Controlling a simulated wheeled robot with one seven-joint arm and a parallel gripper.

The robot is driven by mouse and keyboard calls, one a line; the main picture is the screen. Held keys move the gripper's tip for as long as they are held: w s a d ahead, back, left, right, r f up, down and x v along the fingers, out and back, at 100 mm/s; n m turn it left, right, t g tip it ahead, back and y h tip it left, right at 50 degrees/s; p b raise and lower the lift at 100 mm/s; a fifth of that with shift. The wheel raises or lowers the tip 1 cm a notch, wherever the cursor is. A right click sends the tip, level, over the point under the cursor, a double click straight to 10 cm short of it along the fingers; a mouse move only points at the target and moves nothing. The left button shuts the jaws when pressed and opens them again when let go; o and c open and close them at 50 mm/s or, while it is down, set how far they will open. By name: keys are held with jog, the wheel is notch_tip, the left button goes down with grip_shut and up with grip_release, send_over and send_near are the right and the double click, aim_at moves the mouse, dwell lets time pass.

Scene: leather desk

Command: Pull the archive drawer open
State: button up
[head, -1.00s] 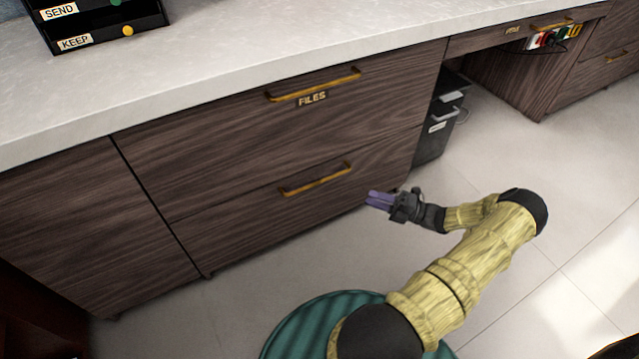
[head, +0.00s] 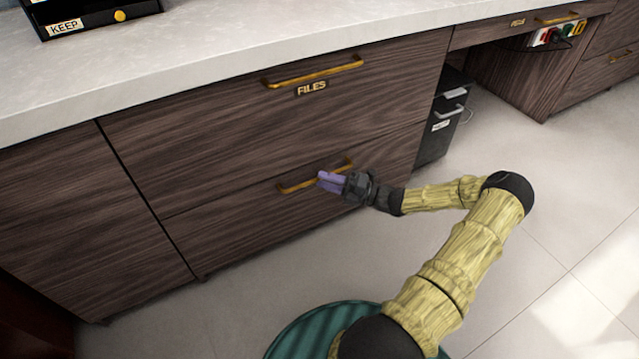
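The wooden desk front has two stacked drawers in the middle. The upper drawer (head: 200,145) has a brass bar handle (head: 314,72) and a FILES label. The lower drawer (head: 225,230) has a similar brass handle (head: 298,187); no label shows on it, and no label reading archive is visible. Both drawers look closed, flush with the desk front. My gripper (head: 324,181), with purple fingers, is at the lower handle and covers its middle. The fingertips overlap the bar in the picture. I cannot tell whether they touch it or close around it.
A black organiser with a KEEP label (head: 65,28) stands on the pale worktop (head: 230,55). A dark bin (head: 440,130) stands under the desk, right of the drawers. The tiled floor (head: 570,215) in front is clear.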

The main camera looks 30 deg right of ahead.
jog(key=shift+b+x, duration=0.3)
jog(key=shift+x, duration=0.95)
grip_shut()
jog(key=shift+s, duration=0.1)
